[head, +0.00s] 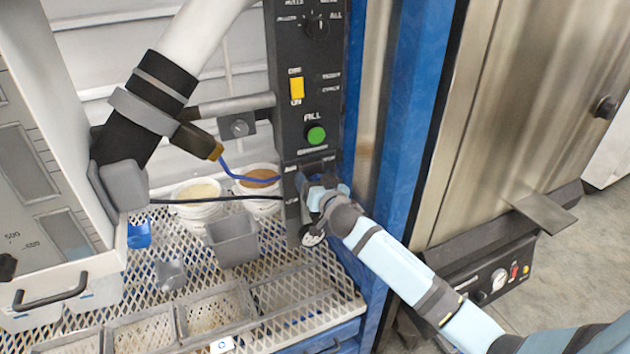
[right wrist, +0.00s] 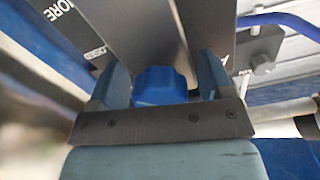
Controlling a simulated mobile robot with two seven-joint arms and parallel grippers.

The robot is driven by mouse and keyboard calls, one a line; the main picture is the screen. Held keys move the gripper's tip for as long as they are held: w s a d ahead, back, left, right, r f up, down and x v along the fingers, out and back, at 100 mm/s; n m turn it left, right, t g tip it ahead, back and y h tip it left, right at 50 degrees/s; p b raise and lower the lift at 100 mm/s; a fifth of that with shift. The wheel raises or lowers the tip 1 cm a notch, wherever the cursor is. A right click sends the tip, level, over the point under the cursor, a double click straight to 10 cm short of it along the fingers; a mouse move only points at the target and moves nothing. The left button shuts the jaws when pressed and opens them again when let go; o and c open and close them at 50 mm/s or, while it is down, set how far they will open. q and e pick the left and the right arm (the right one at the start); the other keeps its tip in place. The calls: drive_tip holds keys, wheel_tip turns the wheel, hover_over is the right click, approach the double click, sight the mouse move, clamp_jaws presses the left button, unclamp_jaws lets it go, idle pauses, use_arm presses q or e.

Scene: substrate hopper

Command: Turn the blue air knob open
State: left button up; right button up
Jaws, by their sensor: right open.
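The blue air knob (right wrist: 160,86) shows in the right wrist view, in front of the dark control panel. My right gripper (right wrist: 160,72) is open, with one finger on each side of the knob. Small gaps show between knob and fingers, so it is not gripped. In the head view my right gripper (head: 320,188) is at the lower part of the dark control panel (head: 292,130), below the green button. There the gripper hides the knob, and I cannot make it out. My left gripper is not in view.
The panel carries a yellow switch (head: 296,88), a green button (head: 316,134) and a round gauge (head: 312,238) just under my gripper. A blue post (head: 405,130) stands close on the right. Left are white buckets (head: 198,198), a grey bin (head: 232,240) and a mesh shelf (head: 290,285).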

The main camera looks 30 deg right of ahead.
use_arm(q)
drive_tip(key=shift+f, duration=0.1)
use_arm(e)
drive_tip(key=shift+c, duration=0.3)
drive_tip(key=c, duration=0.9)
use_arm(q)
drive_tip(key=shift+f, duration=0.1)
use_arm(e)
drive_tip(key=shift+n, duration=0.4)
use_arm(q)
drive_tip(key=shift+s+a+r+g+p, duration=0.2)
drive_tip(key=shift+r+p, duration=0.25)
drive_tip(key=shift+p, duration=1.05)
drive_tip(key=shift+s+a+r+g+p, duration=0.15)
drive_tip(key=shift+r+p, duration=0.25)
drive_tip(key=shift+p, duration=1.05)
use_arm(e)
drive_tip(key=shift+n, duration=8.6)
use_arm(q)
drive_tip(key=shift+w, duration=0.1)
